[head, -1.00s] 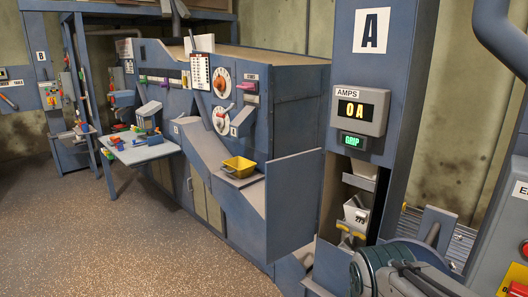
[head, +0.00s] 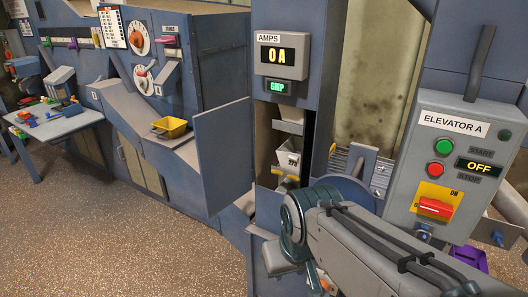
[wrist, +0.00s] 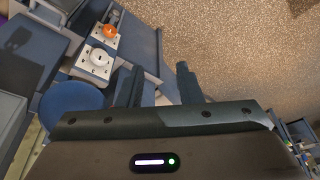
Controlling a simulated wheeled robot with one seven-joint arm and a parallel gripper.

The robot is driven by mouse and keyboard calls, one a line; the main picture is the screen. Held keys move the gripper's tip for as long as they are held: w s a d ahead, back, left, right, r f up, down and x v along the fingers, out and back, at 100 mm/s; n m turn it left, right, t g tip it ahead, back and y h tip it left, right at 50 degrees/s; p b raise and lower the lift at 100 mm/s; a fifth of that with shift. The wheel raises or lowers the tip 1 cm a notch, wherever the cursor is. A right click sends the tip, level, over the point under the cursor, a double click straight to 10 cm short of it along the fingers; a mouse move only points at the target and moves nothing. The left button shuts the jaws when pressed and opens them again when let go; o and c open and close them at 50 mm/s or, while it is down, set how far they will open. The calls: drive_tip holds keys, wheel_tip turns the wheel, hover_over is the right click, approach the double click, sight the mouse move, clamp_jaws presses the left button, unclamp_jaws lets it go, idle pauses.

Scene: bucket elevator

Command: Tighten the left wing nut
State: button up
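I cannot make out a left wing nut for certain in either view. Two small blue fittings, a left one (head: 424,232) and a right one (head: 498,238), show under the ELEVATOR A control box (head: 455,165) in the head view, too small to name surely. My gripper (wrist: 161,80) shows in the wrist view with its two fingers apart and nothing held between them. Grey-blue structure lies beyond the fingers. In the head view my arm fills the lower middle, and my fingertips are not visible there.
A large blue disc (head: 352,190) stands behind my arm and also shows in the wrist view (wrist: 72,98). The elevator column (head: 290,25) has an open front with a grey bucket (head: 288,158) inside. A purple container (head: 470,258) is low at right. The floor at left is clear.

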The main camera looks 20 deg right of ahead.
drive_tip(key=w+a+f+m+t+y+b, duration=0.1)
drive_tip(key=w+a+m+b, duration=0.1)
drive_tip(key=w, duration=0.4)
drive_tip(key=w+a+f+m+t+y+b, duration=0.1)
drive_tip(key=w+m+t, duration=0.1)
drive_tip(key=w, duration=0.5)
drive_tip(key=m+t+h+b, duration=0.7)
drive_tip(key=m+h+b, duration=0.6)
drive_tip(key=m, duration=1)
approach(277, 173)
drive_tip(key=shift+h, duration=0.9)
drive_tip(key=p+x, duration=0.1)
drive_tip(key=x, duration=0.1)
drive_tip(key=p+x, duration=0.2)
drive_tip(key=x, duration=0.1)
drive_tip(key=f+p+x, duration=0.1)
drive_tip(key=x, duration=0.2)
drive_tip(key=shift+w+a, duration=0.25)
drive_tip(key=shift+w, duration=0.15)
drive_tip(key=shift+f, duration=0.1)
clamp_jaws()
